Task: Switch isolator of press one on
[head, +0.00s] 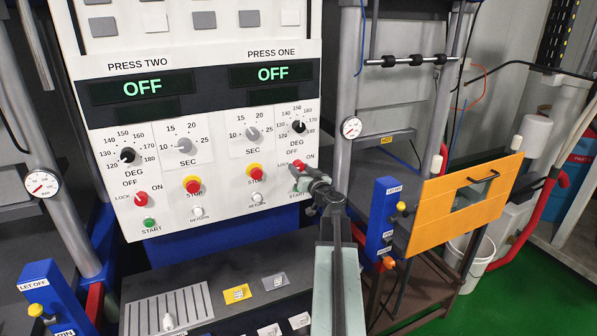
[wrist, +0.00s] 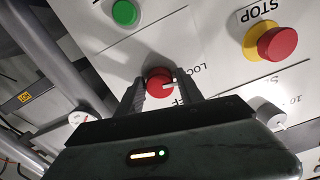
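The press one isolator is a round red knob (head: 299,165) at the lower right of the white panel, with LOCK, OFF and ON marked around it. In the wrist view the knob (wrist: 157,82) has a white pointer on its right side, by the LOCK and OFF lettering. The press one display (head: 273,74) reads OFF in green. My gripper (head: 306,179) is at the panel in front of the knob. In the wrist view its fingers (wrist: 161,88) stand apart on either side of the knob, apparently with small gaps. The gripper partly hides the knob in the head view.
A green start button (wrist: 125,12) and a red-and-yellow stop button (wrist: 275,43) are close to the gripper. The press two isolator (head: 141,199) is at the panel's left. A blue post (head: 384,225) and an orange guard (head: 463,205) stand right of my arm.

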